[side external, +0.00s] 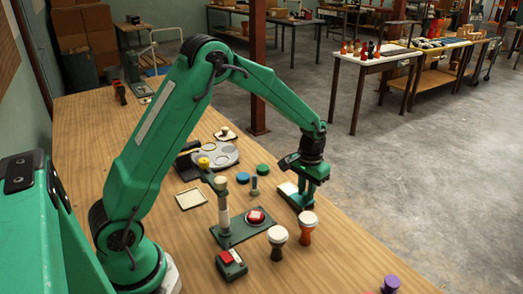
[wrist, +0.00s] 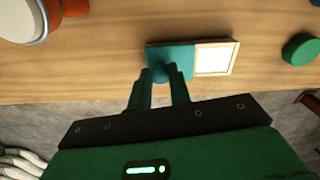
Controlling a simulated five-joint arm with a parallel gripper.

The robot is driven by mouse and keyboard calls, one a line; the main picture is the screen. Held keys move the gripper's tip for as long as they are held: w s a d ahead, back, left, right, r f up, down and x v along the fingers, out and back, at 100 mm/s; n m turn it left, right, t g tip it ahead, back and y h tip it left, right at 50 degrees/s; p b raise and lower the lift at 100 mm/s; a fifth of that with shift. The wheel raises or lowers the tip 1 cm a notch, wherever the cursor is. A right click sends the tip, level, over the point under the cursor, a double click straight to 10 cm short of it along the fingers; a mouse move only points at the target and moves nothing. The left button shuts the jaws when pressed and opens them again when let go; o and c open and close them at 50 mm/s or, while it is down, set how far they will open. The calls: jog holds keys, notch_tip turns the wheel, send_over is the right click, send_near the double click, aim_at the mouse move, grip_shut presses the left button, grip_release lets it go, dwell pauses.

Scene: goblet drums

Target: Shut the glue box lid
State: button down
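The glue box (wrist: 236,46) is a shallow pale-framed box in the wrist view. Its teal lid (wrist: 185,52) covers the left part, and the white inside shows uncovered on the right. A round teal knob (wrist: 159,74) stands at the lid's near edge. My gripper (wrist: 159,73) has its two green fingers on either side of the knob. I cannot tell whether they press on it. In the side view the glue box (side external: 287,189) lies under my gripper (side external: 306,188), which partly hides it.
An orange goblet drum (side external: 308,228) and a white-and-dark one (side external: 277,240) stand in front of the box. A green disc (side external: 263,169) lies behind it. A stand with a red-topped pad (side external: 256,216) is to the left. The table edge is close on the right.

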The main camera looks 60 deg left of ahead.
jog(key=shift+w+a, duration=0.1)
jog(key=shift+a, duration=3.25)
jog(key=c, duration=1.3)
grip_release()
jog(key=shift+r, duration=0.1)
jog(key=shift+r, duration=0.15)
notch_tip(320, 180, up, 7)
jog(key=shift+r, duration=0.2)
jog(key=shift+r, duration=0.1)
